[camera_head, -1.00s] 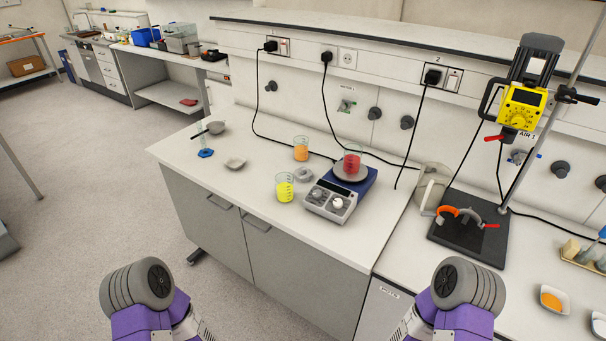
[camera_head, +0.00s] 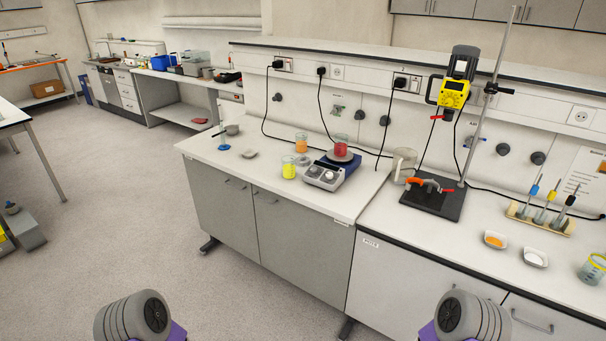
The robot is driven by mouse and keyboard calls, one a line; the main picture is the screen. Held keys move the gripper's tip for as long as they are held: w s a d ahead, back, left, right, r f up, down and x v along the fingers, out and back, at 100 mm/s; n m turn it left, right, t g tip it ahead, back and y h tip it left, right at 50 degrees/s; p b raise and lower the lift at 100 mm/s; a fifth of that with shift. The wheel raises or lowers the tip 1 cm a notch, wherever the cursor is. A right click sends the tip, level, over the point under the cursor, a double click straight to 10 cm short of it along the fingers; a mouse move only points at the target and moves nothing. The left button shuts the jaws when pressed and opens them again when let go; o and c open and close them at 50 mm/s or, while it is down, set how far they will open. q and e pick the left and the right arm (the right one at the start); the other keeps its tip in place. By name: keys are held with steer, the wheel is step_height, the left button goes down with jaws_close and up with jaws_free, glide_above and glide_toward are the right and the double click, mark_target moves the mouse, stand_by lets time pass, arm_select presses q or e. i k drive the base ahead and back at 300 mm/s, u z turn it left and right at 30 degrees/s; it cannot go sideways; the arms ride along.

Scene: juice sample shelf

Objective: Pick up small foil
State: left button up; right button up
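A small grey, crumpled-looking piece (camera_head: 304,160), which may be the small foil, lies on the white bench between the yellow beaker and the hotplate. It is partly hidden and too small to tell for sure. Another small pale grey piece (camera_head: 249,154), like a shallow dish or foil, lies farther left on the same bench. Only rounded grey and purple parts of my two arms show at the bottom edge, well short of the bench. Neither gripper shows.
A yellow beaker (camera_head: 289,168), an orange beaker (camera_head: 301,143) and a red beaker (camera_head: 341,146) on a hotplate (camera_head: 324,175) stand close around the grey piece. A stirrer stand (camera_head: 436,202) is to the right. The floor (camera_head: 160,235) in front is clear.

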mark_target(302, 161)
steer(key=u, duration=0.7)
steer(key=i, duration=0.6)
steer(key=u, duration=0.65)
steer(key=i, duration=1.25)
steer(key=z, duration=0.5)
